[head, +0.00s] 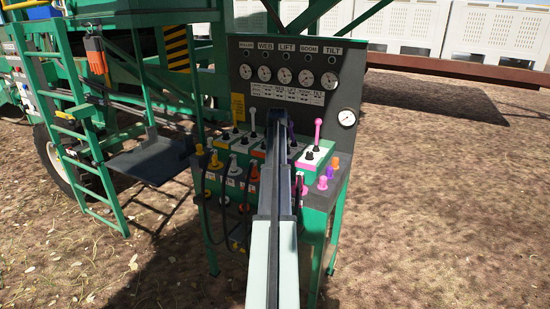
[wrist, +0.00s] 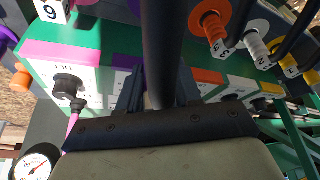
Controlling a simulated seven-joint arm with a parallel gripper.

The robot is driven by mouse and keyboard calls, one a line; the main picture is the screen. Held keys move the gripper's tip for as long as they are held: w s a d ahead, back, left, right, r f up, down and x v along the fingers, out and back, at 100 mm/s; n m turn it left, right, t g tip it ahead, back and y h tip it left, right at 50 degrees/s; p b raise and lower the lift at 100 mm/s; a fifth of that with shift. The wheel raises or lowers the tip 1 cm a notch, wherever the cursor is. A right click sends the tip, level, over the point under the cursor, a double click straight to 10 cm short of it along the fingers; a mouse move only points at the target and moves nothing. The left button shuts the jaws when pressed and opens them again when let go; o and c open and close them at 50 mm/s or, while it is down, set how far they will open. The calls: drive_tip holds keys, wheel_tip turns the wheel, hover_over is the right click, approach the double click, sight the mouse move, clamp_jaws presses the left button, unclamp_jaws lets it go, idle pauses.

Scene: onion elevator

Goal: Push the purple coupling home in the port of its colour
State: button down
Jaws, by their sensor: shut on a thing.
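My gripper (wrist: 158,98) shows in the wrist view, its two dark fingers closed around a thick black hose-like piece (wrist: 161,45) that runs up out of the picture. I cannot see a purple coupling body on this piece. A purple strip (wrist: 122,80) shows on the green and white panel box just left of the fingers. In the head view my arm covers the middle of the panel and hides the grasp.
In the wrist view orange (wrist: 213,27), white (wrist: 255,42) and yellow (wrist: 289,67) couplings with hoses stand right of the fingers. A black-based lever (wrist: 68,88) is at left. The head view shows gauges (head: 284,76) on the back plate and a pink-knobbed lever (head: 318,130).

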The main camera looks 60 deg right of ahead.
drive_tip(key=shift+f, duration=3.05)
